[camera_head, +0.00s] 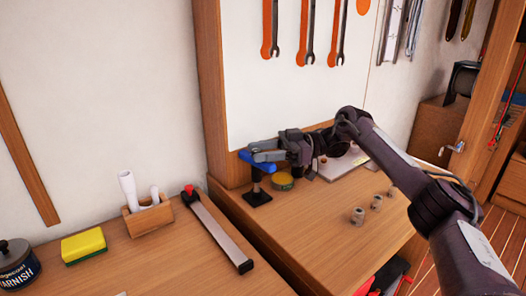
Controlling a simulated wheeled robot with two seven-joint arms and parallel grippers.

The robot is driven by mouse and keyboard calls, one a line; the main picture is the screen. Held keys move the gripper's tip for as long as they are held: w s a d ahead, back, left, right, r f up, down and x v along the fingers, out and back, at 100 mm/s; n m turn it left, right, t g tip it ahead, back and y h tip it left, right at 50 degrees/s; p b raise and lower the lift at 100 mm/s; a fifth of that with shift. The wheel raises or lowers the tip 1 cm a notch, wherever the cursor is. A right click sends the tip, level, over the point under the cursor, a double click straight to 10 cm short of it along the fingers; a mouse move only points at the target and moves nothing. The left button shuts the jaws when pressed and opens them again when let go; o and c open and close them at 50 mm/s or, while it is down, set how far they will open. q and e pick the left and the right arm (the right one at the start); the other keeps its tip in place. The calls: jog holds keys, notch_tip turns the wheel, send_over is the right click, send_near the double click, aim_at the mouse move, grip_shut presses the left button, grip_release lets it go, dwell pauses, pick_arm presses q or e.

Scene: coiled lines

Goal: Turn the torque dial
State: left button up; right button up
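My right arm comes in from the right and reaches across the wooden bench. My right gripper (264,152) is at a blue-topped piece (258,163) on a black stand (258,195) near the bench's left back corner. The gripper overlaps the blue piece in the picture; I cannot tell whether it touches it or whether its fingers are open. No clearly marked torque dial can be made out; the blue-topped piece may carry it. My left gripper is out of view.
A yellow tin (283,182) stands just right of the stand. Several small metal fittings (357,216) stand mid-bench. A long metal bar (218,232), wooden holder (147,216), yellow sponge (84,246) and varnish tin (17,267) are on the left bench. Wrenches (306,36) hang above.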

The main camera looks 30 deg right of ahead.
jog(key=shift+d, duration=0.2)
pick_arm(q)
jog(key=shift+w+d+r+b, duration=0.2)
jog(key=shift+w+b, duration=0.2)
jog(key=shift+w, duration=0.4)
pick_arm(e)
jog(key=v, duration=0.7)
jog(key=shift+d, duration=0.25)
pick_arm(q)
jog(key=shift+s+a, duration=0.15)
pick_arm(e)
jog(key=shift+s+r, duration=0.1)
